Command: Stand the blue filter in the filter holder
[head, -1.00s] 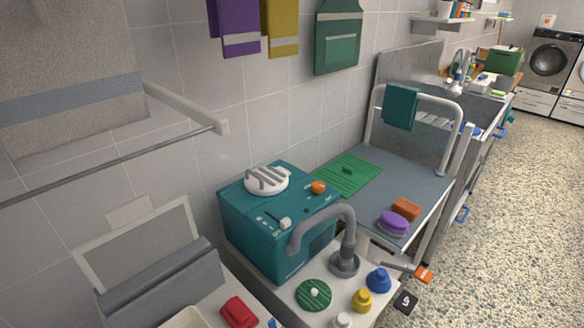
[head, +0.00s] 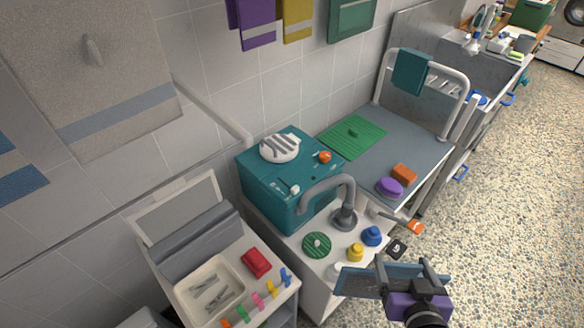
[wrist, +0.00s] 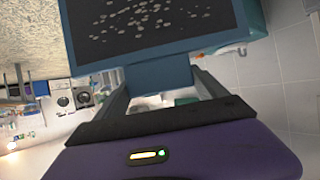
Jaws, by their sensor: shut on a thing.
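The blue filter (head: 362,281) is a flat panel with a blue frame. In the wrist view the filter (wrist: 160,63) shows a dark mesh with pale specks. My gripper (head: 405,275), with a purple body, is shut on the filter's edge and holds it in the air at the lower right, in front of the white counter. In the wrist view both fingers of my gripper (wrist: 163,82) close on the blue tab. A long grey block (head: 197,243) with a pale framed panel (head: 178,207) upright behind it stands at the left; it may be the filter holder, but I cannot tell surely.
A teal machine (head: 270,195) and a grey tap (head: 345,212) stand between the grey block and the filter. Blue (head: 372,236) and yellow (head: 355,253) bottles stand on the counter. A white tray (head: 205,288), red block (head: 256,262) and coloured pegs lie at the left.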

